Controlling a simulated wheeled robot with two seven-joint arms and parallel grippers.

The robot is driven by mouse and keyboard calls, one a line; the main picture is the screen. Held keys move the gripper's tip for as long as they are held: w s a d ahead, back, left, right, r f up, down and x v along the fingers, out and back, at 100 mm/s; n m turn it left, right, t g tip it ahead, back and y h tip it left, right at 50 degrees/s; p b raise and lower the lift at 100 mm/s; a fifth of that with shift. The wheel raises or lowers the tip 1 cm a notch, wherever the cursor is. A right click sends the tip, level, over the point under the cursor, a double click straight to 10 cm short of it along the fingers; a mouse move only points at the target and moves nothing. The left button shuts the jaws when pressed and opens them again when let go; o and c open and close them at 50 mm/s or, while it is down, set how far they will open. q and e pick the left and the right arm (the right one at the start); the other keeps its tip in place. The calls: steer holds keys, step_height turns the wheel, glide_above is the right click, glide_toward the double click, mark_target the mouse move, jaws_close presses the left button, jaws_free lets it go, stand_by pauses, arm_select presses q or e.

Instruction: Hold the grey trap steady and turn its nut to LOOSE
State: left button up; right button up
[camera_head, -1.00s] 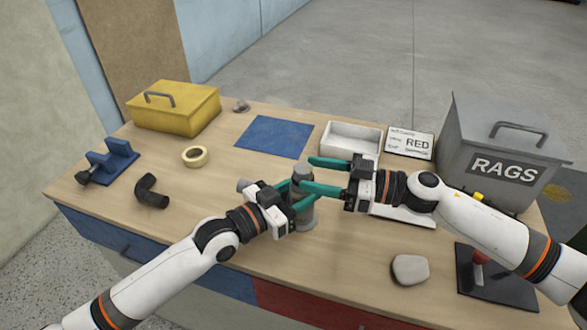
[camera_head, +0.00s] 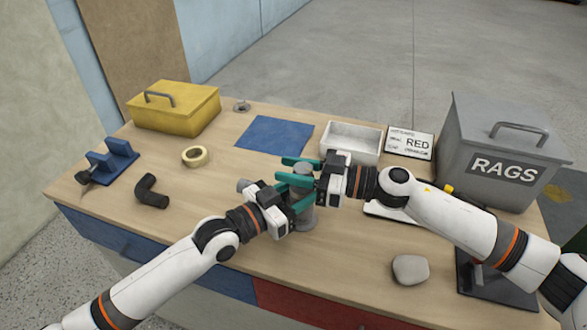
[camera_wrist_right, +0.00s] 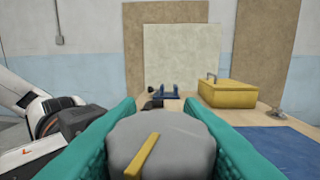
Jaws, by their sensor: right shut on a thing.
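The grey trap (camera_head: 306,220) stands upright on the workbench, with a short side stub. My left gripper (camera_head: 299,195) has its teal fingers around the trap's body from the left, though the contact is partly hidden. My right gripper (camera_head: 285,170) reaches in from the right, just above the left one, and is shut on the trap's nut. In the right wrist view the grey round nut (camera_wrist_right: 172,143) sits between both teal fingers, with a yellow bar mark (camera_wrist_right: 142,157) on top. No LOOSE label is readable.
A stone (camera_head: 410,269) lies at front right. A yellow box (camera_head: 173,109), tape roll (camera_head: 195,156), black elbow (camera_head: 151,191) and blue mat (camera_head: 274,137) are left.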

steer(key=shift+m+t, duration=0.3)
steer(key=shift+t, duration=0.1)
steer(key=m+t, duration=0.1)
steer(key=m+t+h, duration=0.1)
steer(key=t, duration=0.1)
steer(key=m+t+h, duration=0.1)
steer(key=shift+w+d, duration=0.1)
steer(key=shift+w, duration=0.15)
steer(key=shift+w+d+m+t+h, duration=0.1)
steer(key=shift+w+m+t+h, duration=0.05)
steer(key=shift+m+t+h, duration=0.65)
steer(key=shift+w+d+m+t+h, duration=0.1)
steer(key=shift+m+t+h, duration=0.4)
steer(key=shift+t, duration=0.5)
steer(key=o, duration=1)
steer(key=v, duration=1.2)
